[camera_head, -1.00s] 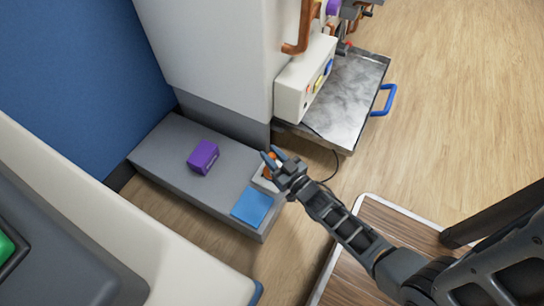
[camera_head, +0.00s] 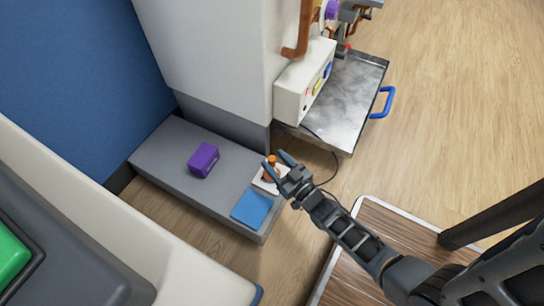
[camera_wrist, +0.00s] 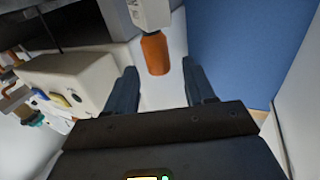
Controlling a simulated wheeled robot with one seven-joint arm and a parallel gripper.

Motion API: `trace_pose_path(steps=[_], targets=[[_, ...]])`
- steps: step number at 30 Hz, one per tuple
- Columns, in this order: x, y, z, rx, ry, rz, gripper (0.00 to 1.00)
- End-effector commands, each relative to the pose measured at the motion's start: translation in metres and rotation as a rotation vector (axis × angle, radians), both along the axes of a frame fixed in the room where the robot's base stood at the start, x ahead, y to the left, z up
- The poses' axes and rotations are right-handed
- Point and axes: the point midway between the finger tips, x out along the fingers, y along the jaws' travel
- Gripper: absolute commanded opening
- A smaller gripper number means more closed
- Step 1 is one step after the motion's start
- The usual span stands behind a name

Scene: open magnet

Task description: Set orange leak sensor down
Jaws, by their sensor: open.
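The orange leak sensor (camera_head: 271,161) shows as a small upright orange piece at a white patch (camera_head: 262,183) on the right end of the low grey step. In the wrist view the orange sensor (camera_wrist: 155,54) is a cylinder with a white block (camera_wrist: 150,12) at its upper end in the picture. My gripper (camera_head: 274,159) is open, with its fingers spread to either side of the sensor. In the wrist view, gaps show between the orange cylinder and both fingers (camera_wrist: 158,82). The exact contact under the sensor is hidden.
A blue square (camera_head: 252,208) lies in front of the sensor on the grey step (camera_head: 160,160). A purple box (camera_head: 203,160) stands farther left. A white control box (camera_head: 304,80) and a metal tray (camera_head: 345,95) with a blue handle are behind, to the right. A dark cable runs nearby.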

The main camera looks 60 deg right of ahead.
Motion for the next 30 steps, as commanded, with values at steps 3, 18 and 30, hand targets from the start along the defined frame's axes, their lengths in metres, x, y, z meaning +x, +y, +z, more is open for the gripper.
trace_pose_path(steps=[3,18,30], targets=[[-0.025,0.010,0.002,0.004,0.004,0.001,0.54],[-0.090,0.034,0.001,0.001,0.001,0.001,0.54],[-0.124,0.070,0.037,-0.009,0.053,0.059,0.54]])
